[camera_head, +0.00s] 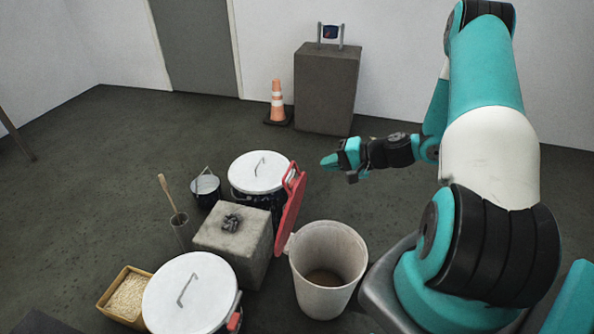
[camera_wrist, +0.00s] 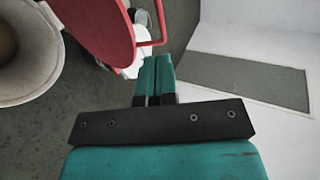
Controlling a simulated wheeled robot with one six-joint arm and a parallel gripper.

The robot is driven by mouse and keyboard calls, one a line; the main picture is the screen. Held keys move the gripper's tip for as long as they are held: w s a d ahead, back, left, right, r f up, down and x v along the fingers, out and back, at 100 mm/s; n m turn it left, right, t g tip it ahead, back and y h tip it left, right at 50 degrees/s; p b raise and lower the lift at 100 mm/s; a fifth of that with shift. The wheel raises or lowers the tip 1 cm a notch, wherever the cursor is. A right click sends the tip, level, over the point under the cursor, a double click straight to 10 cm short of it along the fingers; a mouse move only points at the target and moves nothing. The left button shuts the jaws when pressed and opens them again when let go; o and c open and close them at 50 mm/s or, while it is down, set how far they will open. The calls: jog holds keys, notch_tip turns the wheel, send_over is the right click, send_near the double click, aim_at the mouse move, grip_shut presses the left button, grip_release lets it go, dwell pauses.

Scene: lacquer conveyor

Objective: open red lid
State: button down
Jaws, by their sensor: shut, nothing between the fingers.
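The red lid (camera_head: 289,211) stands open, tilted up on edge at the far left side of a white bin (camera_head: 334,250). The bin's mouth is uncovered and its inside shows a brownish bottom. In the wrist view the red lid (camera_wrist: 92,28) and its red handle (camera_wrist: 153,27) are at the upper left, with part of the bin's rim (camera_wrist: 50,72) at the left edge. My gripper (camera_head: 327,162) is in the air to the right of the lid, apart from it. In the wrist view the fingers (camera_wrist: 158,63) are together and empty.
Two white-lidded containers (camera_head: 258,172) (camera_head: 190,296) and a concrete block (camera_head: 235,239) stand left of the bin. A grey pedestal (camera_head: 326,90) stands behind. The floor at left is clear.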

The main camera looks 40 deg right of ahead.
aim_at(289, 171)
jog(key=x, duration=1)
jog(key=shift+a, duration=0.1)
